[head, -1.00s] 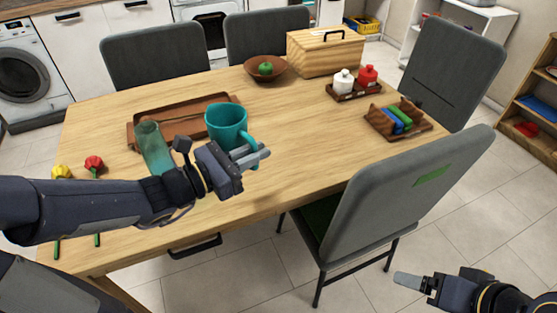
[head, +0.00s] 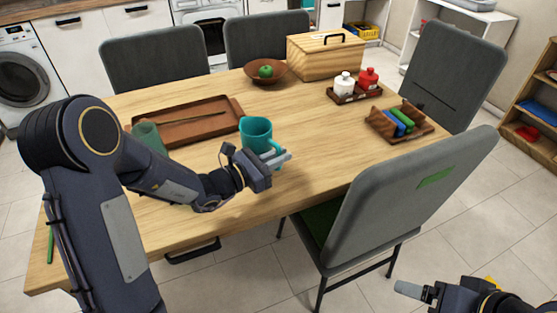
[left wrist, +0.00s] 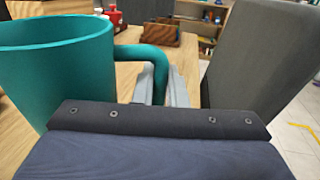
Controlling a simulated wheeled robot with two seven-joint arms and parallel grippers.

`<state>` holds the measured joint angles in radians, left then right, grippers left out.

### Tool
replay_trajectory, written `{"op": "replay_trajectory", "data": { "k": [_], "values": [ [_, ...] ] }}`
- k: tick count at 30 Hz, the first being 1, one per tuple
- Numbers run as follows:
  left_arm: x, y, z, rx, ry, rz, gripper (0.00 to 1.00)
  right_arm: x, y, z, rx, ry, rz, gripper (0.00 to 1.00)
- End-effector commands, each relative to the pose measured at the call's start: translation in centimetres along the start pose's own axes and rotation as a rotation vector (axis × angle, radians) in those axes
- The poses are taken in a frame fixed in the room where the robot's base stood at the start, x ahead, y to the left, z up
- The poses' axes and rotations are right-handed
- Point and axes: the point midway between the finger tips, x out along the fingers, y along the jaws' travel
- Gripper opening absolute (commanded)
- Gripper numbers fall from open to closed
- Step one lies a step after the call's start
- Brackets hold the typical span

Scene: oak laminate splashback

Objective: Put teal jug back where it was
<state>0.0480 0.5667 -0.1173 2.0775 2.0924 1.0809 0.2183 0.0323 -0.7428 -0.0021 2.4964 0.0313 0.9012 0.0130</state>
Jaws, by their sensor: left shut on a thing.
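The teal jug (head: 256,133) is upright over the wooden table (head: 310,140), in the middle of the head view. In the left wrist view the jug (left wrist: 60,68) fills the left side, with its handle (left wrist: 155,62) reaching right between my fingers. My left gripper (head: 278,160) is shut on the jug's handle. Whether the jug's base touches the table is hidden behind the gripper. My right gripper (head: 412,290) is at the lower right, away from the table; its finger opening is not clear.
A brown tray (head: 228,108) with a thin stick lies behind the jug, with a green glass (head: 147,136) at its left front. A bowl with a green apple (head: 265,71), a wooden box (head: 325,58), a condiment tray and a rack (head: 398,130) stand further right. The table right of the jug is clear.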

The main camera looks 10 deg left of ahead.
Motion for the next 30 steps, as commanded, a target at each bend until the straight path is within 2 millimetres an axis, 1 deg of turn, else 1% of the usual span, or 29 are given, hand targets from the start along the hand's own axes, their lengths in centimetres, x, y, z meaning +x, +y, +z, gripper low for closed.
{"op": "replay_trajectory", "data": {
  "k": [1, 2, 8, 13, 14, 18, 19, 26, 30],
  "values": [
    [0.04, -0.03, -0.62, 0.001, -0.002, -0.001, 0.0, 0.16, 0.07, 0.08, 0.0, 0.0, 0.0, 0.84],
    [0.03, -0.02, -0.74, 0.002, -0.003, -0.001, 0.0, 0.16, 0.07, 0.08, 0.0, 0.0, 0.0, 0.84],
    [0.01, -0.02, -0.67, 0.003, -0.004, 0.0, 0.0, 0.11, 0.05, 0.05, 0.0, 0.0, 0.0, 0.84],
    [0.0, -0.02, -1.15, 0.003, -0.004, 0.0, 0.0, 0.53, 0.24, 0.27, 0.0, 0.0, 0.0, 0.84],
    [-0.03, -0.02, -1.23, 0.001, -0.001, 0.0, 0.13, 0.51, 0.23, 0.26, 0.0, 0.0, 0.0, 0.84],
    [-0.03, -0.03, -1.12, 0.001, -0.001, 0.0, 0.31, 0.41, 0.19, 0.21, 0.0, 0.0, 0.0, 0.84],
    [-0.03, -0.03, -1.12, 0.001, -0.001, 0.0, 0.33, 0.41, 0.19, 0.21, 0.0, 0.0, 0.0, 0.84],
    [-0.03, -0.03, -1.09, 0.001, -0.001, 0.0, 0.33, 0.39, 0.18, 0.19, 0.0, 0.0, 0.0, 0.84],
    [-0.21, 0.0, -0.61, 0.001, 0.0, 0.001, 0.33, -0.04, -0.02, -0.03, 0.0, 0.0, 0.0, 0.84]
  ]
}}
